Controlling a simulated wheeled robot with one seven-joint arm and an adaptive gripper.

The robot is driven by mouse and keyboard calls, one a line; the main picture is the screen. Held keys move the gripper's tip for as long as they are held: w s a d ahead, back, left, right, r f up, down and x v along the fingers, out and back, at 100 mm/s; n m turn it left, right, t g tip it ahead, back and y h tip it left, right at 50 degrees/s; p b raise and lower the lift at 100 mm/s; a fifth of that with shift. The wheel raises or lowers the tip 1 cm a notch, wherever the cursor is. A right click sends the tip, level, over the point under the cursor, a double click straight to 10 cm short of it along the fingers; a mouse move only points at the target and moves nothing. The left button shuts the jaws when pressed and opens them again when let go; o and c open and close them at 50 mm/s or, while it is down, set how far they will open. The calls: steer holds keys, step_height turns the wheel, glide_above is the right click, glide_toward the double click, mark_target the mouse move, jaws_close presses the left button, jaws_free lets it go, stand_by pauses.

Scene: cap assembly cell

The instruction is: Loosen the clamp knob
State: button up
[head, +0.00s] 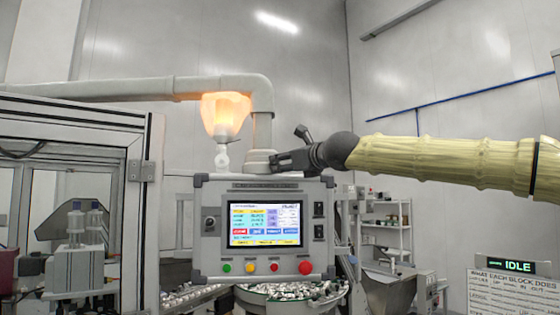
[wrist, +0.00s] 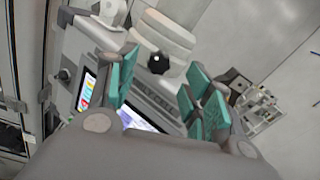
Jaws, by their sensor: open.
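The clamp knob (wrist: 157,63) is a small black knob on the pale clamp collar (wrist: 165,40) in the wrist view. In the head view the collar (head: 257,158) sits on top of the control panel (head: 213,246), at the foot of the bent pipe. I cannot make out the knob there; my gripper is in front of that area. My gripper (head: 280,160) reaches in from the right beside the collar. In the wrist view my gripper (wrist: 163,65) is open, its teal pads apart on either side of the knob in the picture. I see no contact with it.
The panel has a lit screen (head: 265,224) and a red button (head: 305,267). A bowl of small parts (head: 290,292) lies below the panel. An IDLE sign (head: 517,266) is at right.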

mark_target(276, 164)
steer(key=shift+p+x, duration=0.45)
steer(key=shift+x, duration=1.45)
steer(key=c, duration=1)
